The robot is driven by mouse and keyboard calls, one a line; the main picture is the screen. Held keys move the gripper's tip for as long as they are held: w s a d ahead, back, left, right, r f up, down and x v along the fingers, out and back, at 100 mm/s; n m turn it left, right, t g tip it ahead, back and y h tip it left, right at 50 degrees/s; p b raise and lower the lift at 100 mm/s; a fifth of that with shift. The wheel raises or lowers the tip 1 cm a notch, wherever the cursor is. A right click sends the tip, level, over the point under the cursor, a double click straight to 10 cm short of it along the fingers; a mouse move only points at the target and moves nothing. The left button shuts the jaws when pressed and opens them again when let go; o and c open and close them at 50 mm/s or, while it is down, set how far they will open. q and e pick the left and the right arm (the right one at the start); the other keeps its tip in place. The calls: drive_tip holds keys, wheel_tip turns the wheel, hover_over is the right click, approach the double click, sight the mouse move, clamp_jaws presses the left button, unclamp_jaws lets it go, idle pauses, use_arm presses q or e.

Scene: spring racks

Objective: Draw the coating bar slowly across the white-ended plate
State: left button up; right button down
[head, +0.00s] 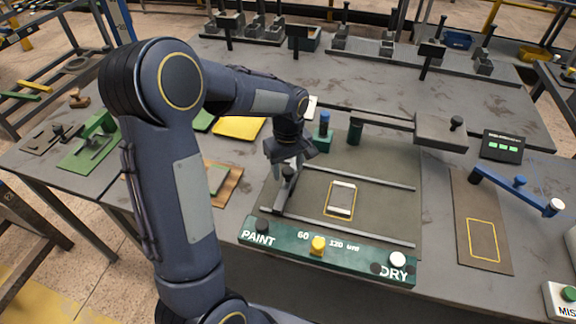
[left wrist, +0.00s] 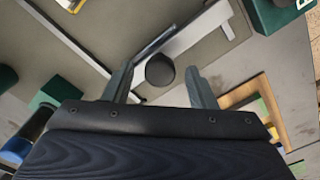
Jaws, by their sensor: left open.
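The white-ended plate (head: 341,199) lies inside a yellow outline on the grey bed, between two rails. The coating bar (head: 278,206) lies across the left end of the bed, with a dark upright handle (head: 288,178). My left gripper (head: 287,163) is open, pointing down over this handle. In the left wrist view, the handle's round dark top (left wrist: 160,70) sits between the two spread fingers (left wrist: 160,82), with visible gaps on both sides. The bar also shows there as a pale strip (left wrist: 185,38). My right gripper is not in view.
A green front panel (head: 285,240) marked PAINT and DRY carries a yellow knob (head: 318,244). Blue-topped and green posts (head: 324,130) stand behind the bed. A blue-armed fixture (head: 515,188) and a brown board (head: 481,215) are on the right. The bed right of the plate is clear.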

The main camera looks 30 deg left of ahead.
use_arm(q)
drive_tip(key=shift+f, duration=0.1)
clamp_jaws()
idle(0.4)
drive_tip(key=shift+d, duration=0.1)
drive_tip(key=w+d, duration=0.2)
drive_tip(key=d, duration=0.7)
drive_tip(key=w+d+p, duration=0.1)
drive_tip(key=w+d, duration=0.1)
drive_tip(key=d, duration=0.7)
drive_tip(key=w+d, duration=0.2)
drive_tip(key=d, duration=0.8)
drive_tip(key=shift+w, duration=0.35)
unclamp_jaws()
drive_tip(key=shift+a, duration=0.1)
